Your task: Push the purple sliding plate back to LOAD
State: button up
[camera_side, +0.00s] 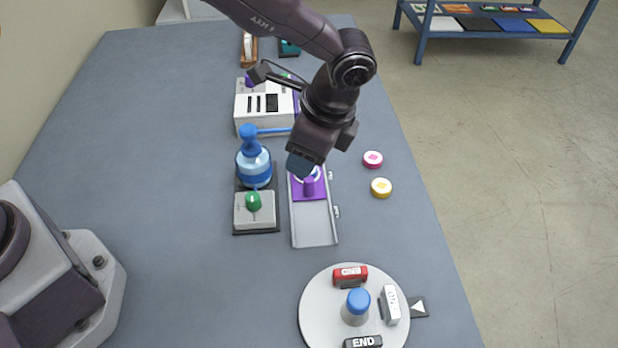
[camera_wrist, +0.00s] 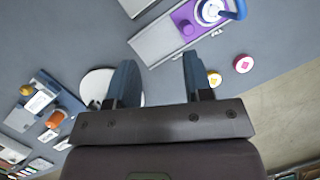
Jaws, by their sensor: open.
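The purple sliding plate (camera_side: 312,192) sits at the far end of a grey rail tray (camera_side: 315,228), with a purple knob (camera_side: 308,185) standing on it. In the wrist view the plate (camera_wrist: 180,17) is at the top, beyond my fingers, with a white ring and blue handle (camera_wrist: 212,10) by it. My gripper (camera_side: 300,165) is above the plate's far end in the side view and hides part of it. Its two blue fingers (camera_wrist: 158,80) are apart and empty in the wrist view. I cannot read any LOAD label; small marks show along the rail's edge.
A round turntable (camera_side: 315,310) is nearer the front. A white machine (camera_side: 250,108) stands behind.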

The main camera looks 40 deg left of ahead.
aim_at(310, 179)
jog(key=w+d+f+m+y, duration=0.1)
jog(key=w+d+m, duration=0.1)
jog(key=w+m, duration=0.2)
jog(key=shift+t, duration=0.4)
jog(key=x, duration=1.2)
jog(key=shift+a+f, duration=0.1)
jog(key=shift+f, duration=0.3)
grip_shut()
